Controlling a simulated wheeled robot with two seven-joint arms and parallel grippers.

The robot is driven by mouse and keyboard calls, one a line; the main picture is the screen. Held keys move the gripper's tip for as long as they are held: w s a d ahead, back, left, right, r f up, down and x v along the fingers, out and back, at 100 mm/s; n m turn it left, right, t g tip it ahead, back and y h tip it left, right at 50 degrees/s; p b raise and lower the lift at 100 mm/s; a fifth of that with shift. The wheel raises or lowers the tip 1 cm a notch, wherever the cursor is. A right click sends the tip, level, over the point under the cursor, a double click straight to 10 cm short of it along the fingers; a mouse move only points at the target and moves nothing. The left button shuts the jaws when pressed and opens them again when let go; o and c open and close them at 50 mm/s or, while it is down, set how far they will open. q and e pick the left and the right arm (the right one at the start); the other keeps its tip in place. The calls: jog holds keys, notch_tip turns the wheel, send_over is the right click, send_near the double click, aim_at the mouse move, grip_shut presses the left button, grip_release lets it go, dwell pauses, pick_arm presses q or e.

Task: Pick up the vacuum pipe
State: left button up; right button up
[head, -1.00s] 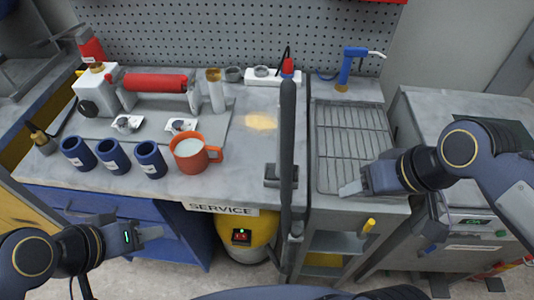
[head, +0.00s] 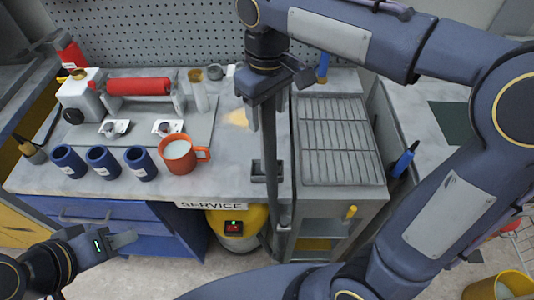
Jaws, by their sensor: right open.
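The vacuum pipe (head: 278,215) is a dark grey upright tube at the front of the bench, just left of the wire rack. Its upper end is hidden behind my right gripper (head: 264,115). That gripper is open and points down at the pipe's upper part. I cannot tell whether the pipe is between its fingers or only beside them. A small dark bracket (head: 259,171) sits against the pipe at bench height. My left gripper (head: 124,239) is low at the left, in front of the blue drawers and away from the pipe. Its finger gap is not clear.
A yellow vacuum body (head: 230,241) stands under the bench below the SERVICE sign (head: 212,205). An orange mug (head: 178,160), several blue cups (head: 103,160) and a red roller (head: 138,86) are on the bench. A wire rack (head: 337,140) lies right of the pipe.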

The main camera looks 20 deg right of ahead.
aim_at(267, 145)
jog(key=shift+f, duration=1.45)
jog(key=shift+r, duration=0.1)
jog(key=c, duration=1.1)
jog(key=shift+o, duration=0.2)
jog(key=shift+r, duration=0.15)
